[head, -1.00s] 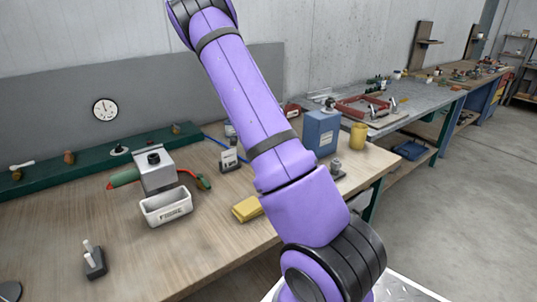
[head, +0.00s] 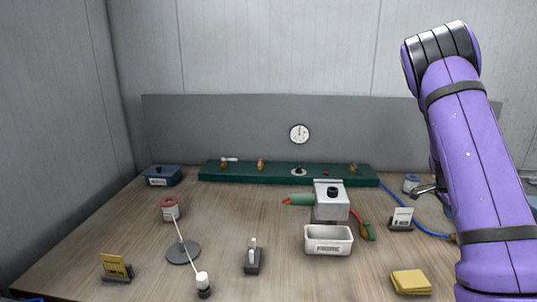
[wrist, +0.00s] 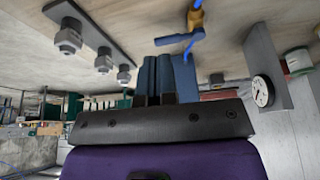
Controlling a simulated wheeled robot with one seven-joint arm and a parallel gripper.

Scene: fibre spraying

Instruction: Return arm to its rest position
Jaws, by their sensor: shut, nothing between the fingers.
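My purple arm (head: 480,165) stands nearly upright at the right side of the head view, with its dark-ringed elbow (head: 440,50) at the top. My gripper (wrist: 166,78) shows in the wrist view as short fingers close together beyond a dark bar, shut with nothing held. In the head view the arm hides most or all of the gripper. A small dark metal part (head: 428,190) shows beside the arm's left edge; I cannot tell whether it is part of the gripper.
The wooden bench (head: 110,230) holds a grey device (head: 331,197) above a white tray (head: 328,240), a yellow pad (head: 411,281), a dark switch block (head: 254,262) and a round-based stand (head: 183,252). A green rail (head: 285,173) runs along the back. The bench's middle left has bare room.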

